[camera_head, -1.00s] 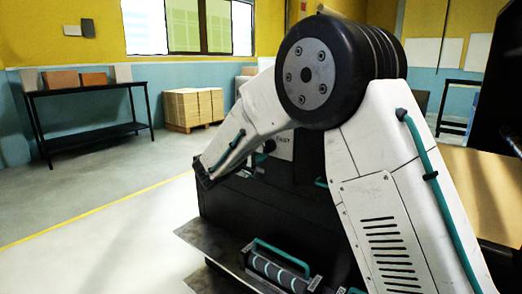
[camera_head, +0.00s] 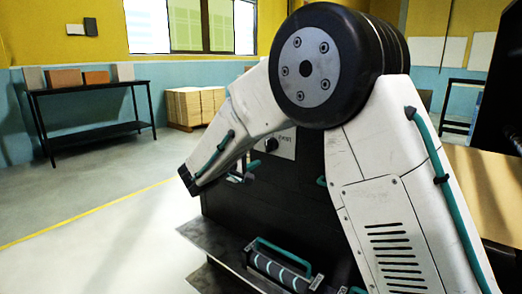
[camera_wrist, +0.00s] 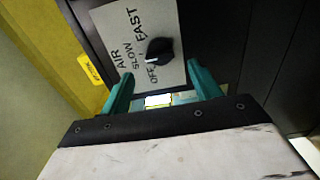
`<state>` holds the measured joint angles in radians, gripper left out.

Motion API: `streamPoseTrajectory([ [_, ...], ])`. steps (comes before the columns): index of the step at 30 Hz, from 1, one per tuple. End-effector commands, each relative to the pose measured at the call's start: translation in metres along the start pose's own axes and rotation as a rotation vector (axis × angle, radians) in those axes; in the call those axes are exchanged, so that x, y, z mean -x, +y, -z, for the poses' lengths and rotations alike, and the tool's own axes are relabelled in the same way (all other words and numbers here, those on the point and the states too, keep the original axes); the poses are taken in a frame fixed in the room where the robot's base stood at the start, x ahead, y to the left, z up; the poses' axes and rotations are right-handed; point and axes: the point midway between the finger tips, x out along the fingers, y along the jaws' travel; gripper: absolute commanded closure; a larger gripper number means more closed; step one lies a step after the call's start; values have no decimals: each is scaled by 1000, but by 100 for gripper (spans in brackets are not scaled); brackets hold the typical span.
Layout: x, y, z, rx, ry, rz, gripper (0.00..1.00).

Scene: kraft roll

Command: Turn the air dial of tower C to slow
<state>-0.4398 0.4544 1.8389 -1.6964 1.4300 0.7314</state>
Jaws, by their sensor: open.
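In the wrist view, a black air dial (camera_wrist: 161,49) sits on a light plate (camera_wrist: 120,28) marked AIR, OFF, SLOW and FAST. Its white pointer mark is on the side towards OFF. My gripper (camera_wrist: 160,71) is open, with its teal fingertips apart and nothing between them; the dial lies just beyond them, apparently untouched. In the head view the dial (camera_head: 271,144) and part of its plate (camera_head: 286,146) show on the dark machine front, beside my forearm. My gripper there is mostly hidden behind the forearm.
A yellow label (camera_wrist: 90,70), too small to read, sits beside the plate. Below the dial, a dark ledge (camera_head: 210,240) juts out, with a teal-handled roller (camera_head: 280,268) on it. A black table (camera_head: 90,130) with boxes stands far left. The floor between is clear.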

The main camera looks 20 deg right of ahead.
Motion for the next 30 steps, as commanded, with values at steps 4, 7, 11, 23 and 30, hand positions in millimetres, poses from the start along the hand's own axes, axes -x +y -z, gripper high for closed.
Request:
streamPoseTrajectory([
  [4, 20, 0, 0, 0, 1, 1, 37],
  [7, 27, 0, 0, 0, 1, 0, 37],
  [11, 29, 0, 0, 0, 0, 1, 37],
  [23, 30, -26, -15, 119, -42, 93, 37],
  [30, 44, -62, -112, 253, -219, 435, 37],
])
